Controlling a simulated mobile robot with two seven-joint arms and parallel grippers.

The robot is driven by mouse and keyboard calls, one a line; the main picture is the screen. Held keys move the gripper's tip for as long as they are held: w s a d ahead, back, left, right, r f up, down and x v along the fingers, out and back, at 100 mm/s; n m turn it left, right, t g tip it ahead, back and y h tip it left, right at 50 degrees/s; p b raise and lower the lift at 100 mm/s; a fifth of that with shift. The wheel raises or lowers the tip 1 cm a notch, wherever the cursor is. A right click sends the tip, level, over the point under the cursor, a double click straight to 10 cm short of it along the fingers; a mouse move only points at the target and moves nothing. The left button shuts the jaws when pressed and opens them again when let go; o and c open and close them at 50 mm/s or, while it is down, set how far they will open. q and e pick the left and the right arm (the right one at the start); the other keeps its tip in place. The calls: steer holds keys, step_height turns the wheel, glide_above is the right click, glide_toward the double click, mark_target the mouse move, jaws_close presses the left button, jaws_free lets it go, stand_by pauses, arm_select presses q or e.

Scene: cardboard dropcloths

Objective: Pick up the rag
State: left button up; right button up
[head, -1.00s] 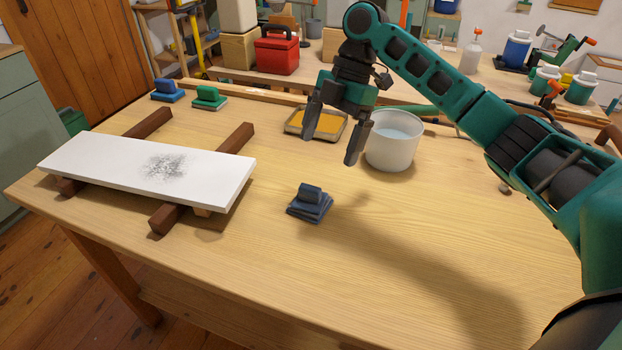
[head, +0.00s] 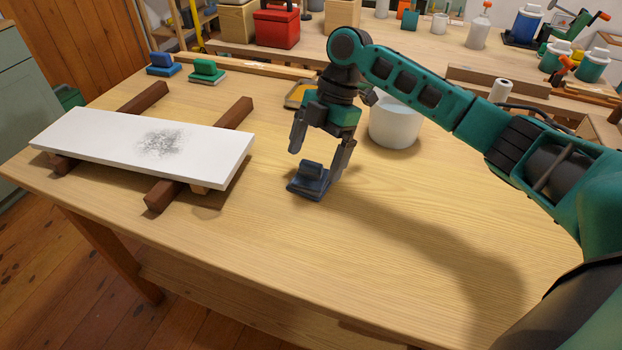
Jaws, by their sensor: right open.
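I cannot tell whether either finger touches the cloth. My left gripper is not in view.
A white board (head: 100,138) with a grey smudge rests on two brown wooden bars (head: 165,194) at the left. A blue block (head: 163,65) and a green block (head: 207,72) stand behind it. The table's front is clear.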

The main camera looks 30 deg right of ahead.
mark_target(313, 162)
steer(key=x, duration=0.3)
steer(key=shift+a+f, duration=0.15)
steer(key=shift+f, duration=0.05)
steer(key=c, duration=0.7)
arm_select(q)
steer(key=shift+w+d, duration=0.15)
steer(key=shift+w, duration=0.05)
arm_select(e)
steer(key=shift+o, duration=0.2)
steer(key=shift+r, duration=0.15)
arm_select(q)
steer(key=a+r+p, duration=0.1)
steer(key=p, duration=0.2)
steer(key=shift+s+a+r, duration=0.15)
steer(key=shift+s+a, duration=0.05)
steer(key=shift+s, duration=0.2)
arm_select(e)
step_height(313, 162, up, 20)
